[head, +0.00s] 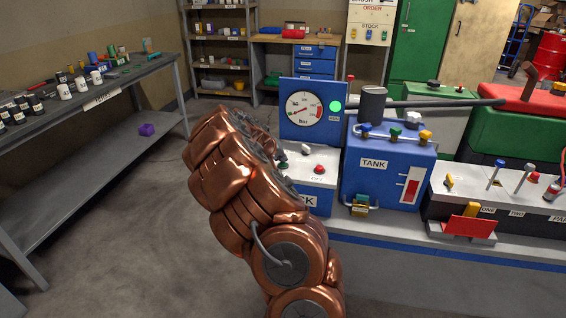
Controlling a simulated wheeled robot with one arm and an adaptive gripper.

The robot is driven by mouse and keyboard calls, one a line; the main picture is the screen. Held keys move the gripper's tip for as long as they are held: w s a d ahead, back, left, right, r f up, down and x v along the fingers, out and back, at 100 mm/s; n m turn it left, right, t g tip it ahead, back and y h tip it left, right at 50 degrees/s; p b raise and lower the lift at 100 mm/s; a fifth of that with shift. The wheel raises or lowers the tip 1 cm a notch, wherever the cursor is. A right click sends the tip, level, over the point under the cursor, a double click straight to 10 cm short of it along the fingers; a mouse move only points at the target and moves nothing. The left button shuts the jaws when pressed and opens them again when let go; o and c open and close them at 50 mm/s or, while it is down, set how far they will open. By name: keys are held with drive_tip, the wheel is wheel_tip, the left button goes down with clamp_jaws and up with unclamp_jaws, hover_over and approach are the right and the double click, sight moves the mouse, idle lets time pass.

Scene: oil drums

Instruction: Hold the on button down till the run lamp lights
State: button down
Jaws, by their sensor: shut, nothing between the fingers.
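A blue gauge panel (300,92) stands at the back of the bench unit, with a round dial (304,112). The green run lamp (336,106) on its right side looks bright, as if lit. Below it is a pale control box (318,181) with a red button (319,169) labelled OFF and a small grey knob (306,150). My copper arm covers the left of this box, and I cannot see the on button clearly. My gripper (283,160) is mostly hidden behind the arm; a dark bit of it shows at the box's left. Whether it touches the button is hidden.
A blue tank (386,172) with coloured valves stands right of the box, under a dark horizontal lever (440,103). Further right is a panel with switches (500,195) and a red plate (468,226). A grey table (95,95) holds jars at left. The floor between is clear.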

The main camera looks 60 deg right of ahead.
sight(282, 164)
idle(0.8)
drive_tip(key=shift+r, duration=0.9)
drive_tip(key=shift+r+p, duration=0.3)
drive_tip(key=shift+r, duration=2.25)
